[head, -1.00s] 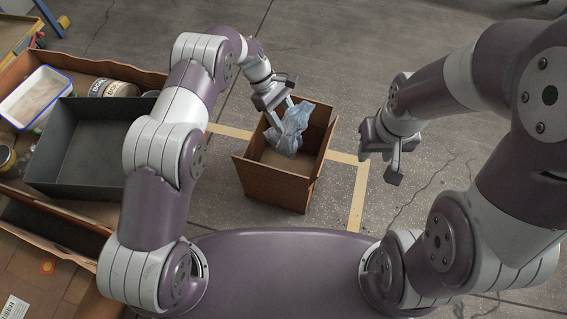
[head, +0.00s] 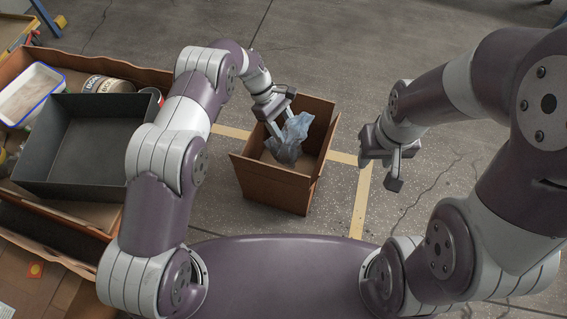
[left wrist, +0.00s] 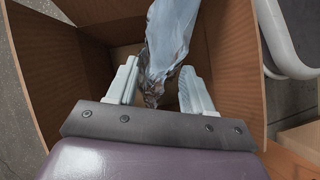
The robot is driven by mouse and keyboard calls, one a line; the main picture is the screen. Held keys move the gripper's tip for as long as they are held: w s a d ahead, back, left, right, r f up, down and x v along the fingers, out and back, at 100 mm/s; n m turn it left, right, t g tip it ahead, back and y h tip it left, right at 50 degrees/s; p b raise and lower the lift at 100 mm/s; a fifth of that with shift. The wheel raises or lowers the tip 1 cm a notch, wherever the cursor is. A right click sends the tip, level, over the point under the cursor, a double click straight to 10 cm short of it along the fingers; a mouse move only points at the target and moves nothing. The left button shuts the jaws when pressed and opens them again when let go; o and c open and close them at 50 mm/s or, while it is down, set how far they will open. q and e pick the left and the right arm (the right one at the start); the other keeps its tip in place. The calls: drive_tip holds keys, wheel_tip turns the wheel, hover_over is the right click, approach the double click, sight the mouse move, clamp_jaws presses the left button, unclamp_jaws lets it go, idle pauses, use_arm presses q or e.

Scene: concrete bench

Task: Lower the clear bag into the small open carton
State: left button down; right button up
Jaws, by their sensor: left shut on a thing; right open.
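The clear bluish bag (head: 291,138) hangs crumpled inside the mouth of the small open brown carton (head: 272,187), partly below its rim. My left gripper (head: 281,118) reaches over the carton's back left side and is shut on the bag. In the left wrist view the bag (left wrist: 171,40) runs between the two pale fingers (left wrist: 160,90), with the carton's brown walls (left wrist: 235,70) around it. Whether the bag touches the carton floor cannot be told. My right gripper (head: 398,168) is open and empty, to the right of the carton above the floor.
A large cardboard box (head: 142,78) at left holds a grey bin (head: 75,188), a blue-rimmed white tray (head: 32,92) and cans (head: 108,85). Yellow tape (head: 361,198) marks the floor beside the carton. The concrete at right and behind is clear.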

sight(281, 145)
use_arm(q)
drive_tip(key=shift+f+b, duration=2.65)
drive_tip(key=shift+f, duration=1)
drive_tip(key=shift+f+b, duration=2.05)
drive_tip(key=shift+f, duration=0.5)
drive_tip(key=shift+c, duration=1.8)
unclamp_jaws()
drive_tip(key=shift+r, duration=0.1)
drive_tip(key=p+v, duration=0.6)
drive_tip(key=v, duration=0.6)
drive_tip(key=shift+r, duration=0.2)
